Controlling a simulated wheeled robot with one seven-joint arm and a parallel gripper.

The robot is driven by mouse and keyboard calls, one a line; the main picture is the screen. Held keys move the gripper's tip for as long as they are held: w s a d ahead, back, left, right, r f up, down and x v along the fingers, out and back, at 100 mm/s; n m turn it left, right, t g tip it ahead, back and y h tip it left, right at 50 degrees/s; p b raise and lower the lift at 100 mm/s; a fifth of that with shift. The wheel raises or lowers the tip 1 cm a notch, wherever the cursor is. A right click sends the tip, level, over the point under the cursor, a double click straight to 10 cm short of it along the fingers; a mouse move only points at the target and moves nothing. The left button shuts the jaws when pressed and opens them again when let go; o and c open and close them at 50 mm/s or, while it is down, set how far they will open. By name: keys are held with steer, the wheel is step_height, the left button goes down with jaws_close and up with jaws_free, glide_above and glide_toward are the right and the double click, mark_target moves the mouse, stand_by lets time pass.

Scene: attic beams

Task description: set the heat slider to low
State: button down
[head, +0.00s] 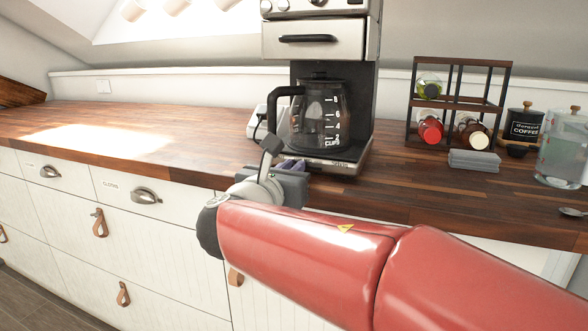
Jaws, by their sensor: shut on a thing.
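The coffee maker (334,150) stands on the wooden counter with a glass carafe (318,118) on its base. My gripper (291,168) is at the front left corner of that base, low by the counter's front edge. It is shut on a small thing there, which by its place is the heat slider. The slider itself is hidden behind my gripper, so its setting cannot be read. A bit of purple shows at the fingertips; I cannot tell what it belongs to.
A white box (257,122) stands behind the carafe on the left. To the right are a rack with jars (456,103), grey cloths (473,161), a black coffee canister (524,124), a glass jug (562,148) and a spoon (573,212). The counter's left part is clear.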

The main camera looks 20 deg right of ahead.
steer(key=c, duration=1.4)
jaws_free()
steer(key=shift+w+a, duration=0.1)
steer(key=shift+a, duration=0.05)
steer(key=shift+c, duration=0.2)
steer(key=v, duration=0.8)
steer(key=shift+b, duration=0.3)
steer(key=s+d+f+m+g+y, duration=0.2)
steer(key=s+d+f+m+g, duration=0.25)
steer(key=f+m, duration=0.25)
steer(key=s+d+f+m+g+y, duration=0.1)
steer(key=s+d+f+m+g, duration=0.25)
steer(key=d+f+m, duration=0.3)
steer(key=s+a+f+m+y, duration=0.2)
steer(key=s+f+m+y, duration=0.1)
steer(key=m, duration=0.4)
steer(key=s+a+f+m+g+y, duration=0.1)
steer(key=s+a+f+m+y, duration=0.2)
steer(key=m, duration=0.5)
step_height(320, 180, down, 3)
steer(key=shift+s+f+y, duration=0.15)
steer(key=shift+s+y, duration=0.65)
steer(key=shift+s, duration=0.4)
